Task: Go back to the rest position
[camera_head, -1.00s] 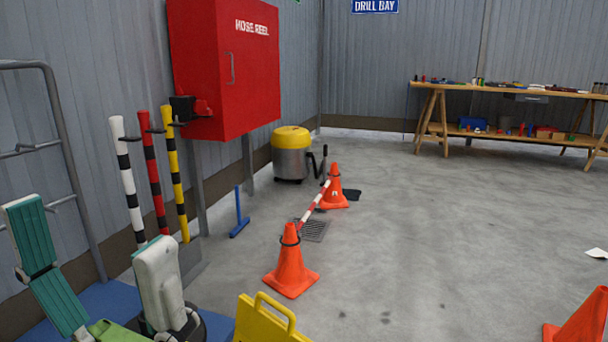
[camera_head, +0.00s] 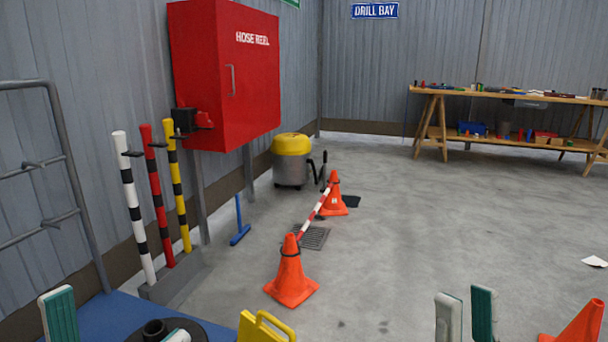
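My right gripper (camera_head: 467,303) shows at the bottom edge, right of centre. Its two white fingers with teal pads stand apart, with nothing seen between them. My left gripper (camera_head: 118,318) is low at the bottom left. Its teal-padded finger stands well apart from a white part to its right, and most of it is cut off by the frame edge. No object shows in either gripper.
Orange cones (camera_head: 291,274) with a striped bar (camera_head: 314,214) stand mid-floor. A yellow sign (camera_head: 262,328) and blue mat (camera_head: 110,312) are near. A red cabinet (camera_head: 232,90), striped poles (camera_head: 158,195) and grey frame (camera_head: 65,150) line the left. A workbench (camera_head: 440,92) stands back right; centre-right floor is clear.

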